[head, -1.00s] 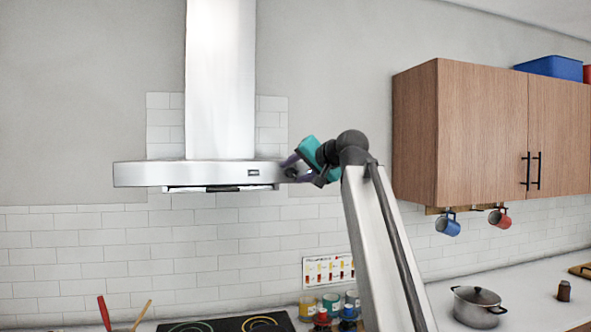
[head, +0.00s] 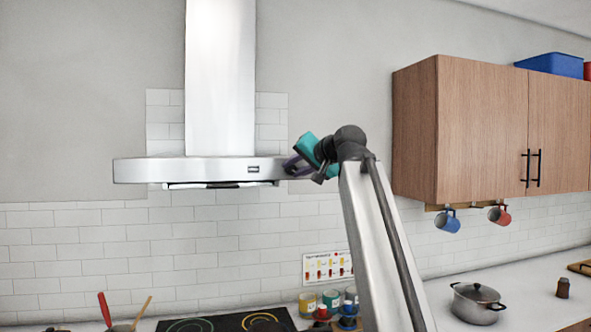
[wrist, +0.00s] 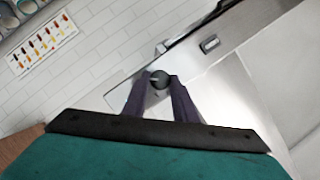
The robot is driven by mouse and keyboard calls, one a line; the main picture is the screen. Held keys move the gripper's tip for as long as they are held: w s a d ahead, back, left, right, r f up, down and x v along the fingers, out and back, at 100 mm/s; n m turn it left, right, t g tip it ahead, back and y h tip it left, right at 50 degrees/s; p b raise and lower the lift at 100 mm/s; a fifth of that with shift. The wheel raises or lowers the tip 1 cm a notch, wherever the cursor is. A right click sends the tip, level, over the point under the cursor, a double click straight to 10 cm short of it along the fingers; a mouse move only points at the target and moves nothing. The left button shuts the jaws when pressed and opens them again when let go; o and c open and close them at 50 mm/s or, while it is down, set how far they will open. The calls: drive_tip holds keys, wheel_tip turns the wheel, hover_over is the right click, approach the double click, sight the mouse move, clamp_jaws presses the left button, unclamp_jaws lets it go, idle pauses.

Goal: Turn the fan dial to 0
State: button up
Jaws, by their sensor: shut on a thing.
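The fan dial (wrist: 160,79) is a small dark round knob with a light pointer line, on the front face of the steel range hood (head: 150,172). In the wrist view it sits between the tips of my gripper (wrist: 161,83), whose two purple fingers are shut on it from both sides. I cannot read any numbers around the dial. In the head view my gripper (head: 290,166) is at the hood's right end, and its fingers hide the dial. The hood also shows in the wrist view (wrist: 240,32), tilted, with a small display beside the dial.
A wooden wall cabinet (head: 460,130) is to the right of my arm, with a blue mug (head: 447,223) and a red mug (head: 500,216) hanging below. A cooktop (head: 225,322), several jars and a pot (head: 477,303) are on the counter below.

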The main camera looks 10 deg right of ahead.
drive_tip(key=n+h, duration=0.1)
drive_tip(key=n+h+b, duration=0.1)
drive_tip(key=n, duration=0.1)
drive_tip(key=n+h+b, duration=0.1)
drive_tip(key=shift+a+n, duration=0.25)
drive_tip(key=shift+n, duration=0.05)
drive_tip(key=n+h, duration=0.1)
drive_tip(key=n+h+b, duration=0.2)
drive_tip(key=n, duration=0.1)
drive_tip(key=shift+a, duration=0.25)
drive_tip(key=n+h, duration=0.1)
drive_tip(key=n+h+b, duration=0.1)
drive_tip(key=n, duration=0.1)
drive_tip(key=n+t, duration=0.1)
drive_tip(key=shift+s+a+f+n+h+b, duration=0.1)
drive_tip(key=shift+a+f+n+h+b, duration=0.15)
drive_tip(key=shift+n+h+b, duration=0.15)
drive_tip(key=n+t+h, duration=0.1)
drive_tip(key=n, duration=0.1)
drive_tip(key=shift+f+n, duration=0.1)
drive_tip(key=shift+n, duration=0.3)
drive_tip(key=shift+n+t+h+b, duration=0.4)
drive_tip(key=shift+n+t, duration=0.3)
drive_tip(key=shift+n, duration=0.8)
